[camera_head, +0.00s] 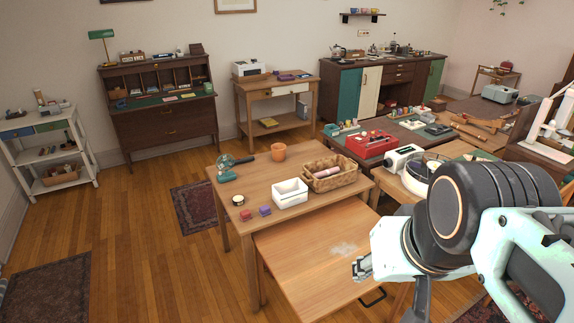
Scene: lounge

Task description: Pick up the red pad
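A small red block-like item (246,214), which may be the red pad, lies near the front left edge of the wooden table (225,176). A small purple item (265,211) lies just to its right. My gripper (388,280) is at the lower right, partly hidden by my own arm, over the lower wooden surface and well to the right of the red item. Its fingers do not show clearly, so I cannot tell whether it is open or shut. I see nothing held in it.
A red case (371,144) stands behind. The lower wooden surface (300,250) is mostly clear.

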